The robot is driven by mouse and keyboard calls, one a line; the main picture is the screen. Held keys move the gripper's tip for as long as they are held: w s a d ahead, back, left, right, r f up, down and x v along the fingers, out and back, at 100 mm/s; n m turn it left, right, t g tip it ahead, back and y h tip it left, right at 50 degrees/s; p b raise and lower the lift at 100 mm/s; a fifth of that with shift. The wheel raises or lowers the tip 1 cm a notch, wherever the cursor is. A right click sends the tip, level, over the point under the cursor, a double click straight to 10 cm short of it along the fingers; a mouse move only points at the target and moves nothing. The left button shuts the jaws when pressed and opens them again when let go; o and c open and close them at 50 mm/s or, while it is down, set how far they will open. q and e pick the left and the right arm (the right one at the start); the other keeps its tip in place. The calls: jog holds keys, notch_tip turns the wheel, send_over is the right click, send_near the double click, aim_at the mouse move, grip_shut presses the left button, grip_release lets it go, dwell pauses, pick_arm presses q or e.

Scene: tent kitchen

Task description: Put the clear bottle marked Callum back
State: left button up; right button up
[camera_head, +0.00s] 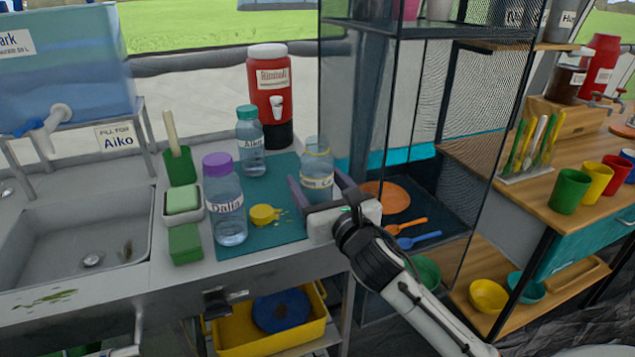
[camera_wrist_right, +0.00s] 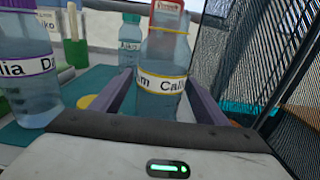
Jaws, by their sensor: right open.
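The clear bottle marked Callum (camera_head: 317,162) stands upright on the right part of the teal mat (camera_head: 262,241). It has a yellow band near its top, and only part of its name shows. My right gripper (camera_head: 316,181) is open, with one purple finger on each side of the bottle. In the right wrist view the bottle (camera_wrist_right: 162,62) stands between the two fingers, and I cannot tell whether they touch it. My left gripper is not in view.
A red dispenser (camera_head: 270,90) stands behind. A dark mesh cabinet (camera_head: 480,110) rises close on the right. The sink (camera_head: 75,235) lies left.

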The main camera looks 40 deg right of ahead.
jog(key=shift+r, duration=0.15)
jog(key=v, duration=1.2)
